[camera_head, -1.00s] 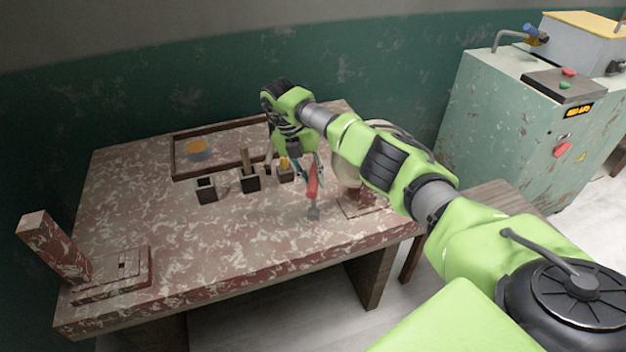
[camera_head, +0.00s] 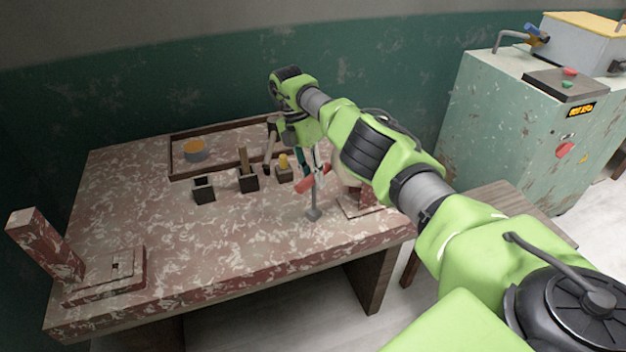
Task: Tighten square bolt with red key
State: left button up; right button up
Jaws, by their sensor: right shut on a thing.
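The red key has a red crossbar handle (camera_head: 312,181), a thin grey shaft and a wider grey end (camera_head: 313,214). My right gripper (camera_head: 318,168) is shut on the key near its handle, over the right part of the table. The shaft hangs roughly upright. I cannot tell whether its lower end touches the tabletop. I cannot clearly make out the square bolt. A small dark square mark shows on the stepped block (camera_head: 132,262) at the table's left front, too small to identify. My left gripper is not in view.
The mottled table (camera_head: 220,240) has bare room in its middle and front. Small dark holders (camera_head: 204,190) stand behind, before a framed tray (camera_head: 172,160) with an orange-topped tin (camera_head: 195,150). A post (camera_head: 42,240) leans at the left. A green machine (camera_head: 500,130) stands right.

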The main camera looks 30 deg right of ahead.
jog(key=shift+s+d+f, duration=0.1)
jog(key=shift+f+m+b, duration=0.1)
jog(key=shift+m+b, duration=0.2)
jog(key=shift+m+y+b, duration=0.4)
jog(key=shift+m+b, duration=0.2)
jog(key=shift+m, duration=0.3)
jog(key=shift+o, duration=0.2)
jog(key=shift+m, duration=0.6)
